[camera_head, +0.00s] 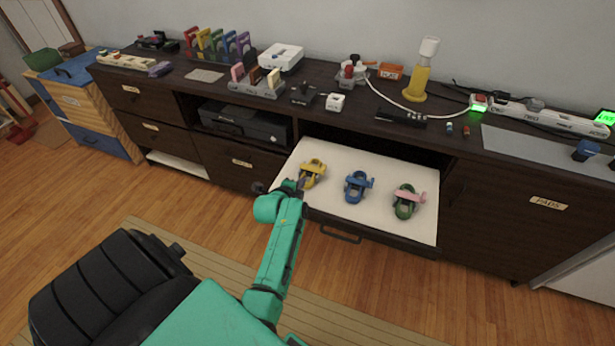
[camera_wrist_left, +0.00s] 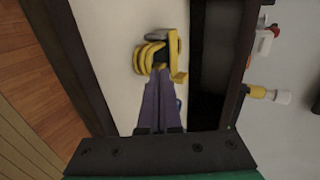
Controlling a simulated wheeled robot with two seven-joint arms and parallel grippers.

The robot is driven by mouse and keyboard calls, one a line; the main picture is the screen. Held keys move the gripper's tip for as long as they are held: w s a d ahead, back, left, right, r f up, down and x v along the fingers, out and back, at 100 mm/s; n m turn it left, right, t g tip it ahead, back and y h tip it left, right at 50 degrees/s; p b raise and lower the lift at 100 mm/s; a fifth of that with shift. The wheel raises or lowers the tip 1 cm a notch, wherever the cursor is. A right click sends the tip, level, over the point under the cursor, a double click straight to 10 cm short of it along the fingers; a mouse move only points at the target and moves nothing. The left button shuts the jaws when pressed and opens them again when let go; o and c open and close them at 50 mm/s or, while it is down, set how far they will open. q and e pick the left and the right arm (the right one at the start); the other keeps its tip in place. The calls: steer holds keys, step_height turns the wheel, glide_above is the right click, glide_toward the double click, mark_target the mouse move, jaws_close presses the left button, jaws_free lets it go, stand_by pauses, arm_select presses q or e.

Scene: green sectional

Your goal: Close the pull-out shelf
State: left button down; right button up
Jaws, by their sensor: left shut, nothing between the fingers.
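The pull-out shelf (camera_head: 390,168) is slid out from the dark cabinet, with a white top and a dark front carrying a bar handle (camera_head: 340,235). A yellow toy (camera_head: 313,172), a blue toy (camera_head: 357,186) and a green and pink toy (camera_head: 407,200) stand in a row on it. My left gripper (camera_head: 302,184) is over the shelf's left part, beside the yellow toy. In the left wrist view its shut, empty fingers (camera_wrist_left: 158,82) point at the yellow toy (camera_wrist_left: 155,55), over the white shelf (camera_wrist_left: 112,60); I cannot tell whether they touch it. My right gripper is not in view.
The dark cabinet top (camera_head: 340,110) holds tools, a yellow bottle (camera_head: 416,82) and power strips. A black device (camera_head: 243,122) sits in the opening left of the shelf. A striped mat (camera_head: 340,315) lies on the wooden floor in front.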

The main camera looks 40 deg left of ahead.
mark_target(310, 171)
arm_select(q)
steer(key=w, duration=0.1)
steer(key=w+a, duration=0.1)
steer(key=w, duration=0.1)
steer(key=w+f, duration=0.1)
steer(key=w, duration=0.1)
steer(key=shift+w+a, duration=0.15)
steer(key=shift+a, duration=0.05)
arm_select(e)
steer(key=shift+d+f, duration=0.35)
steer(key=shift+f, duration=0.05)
arm_select(q)
steer(key=shift+b, duration=0.3)
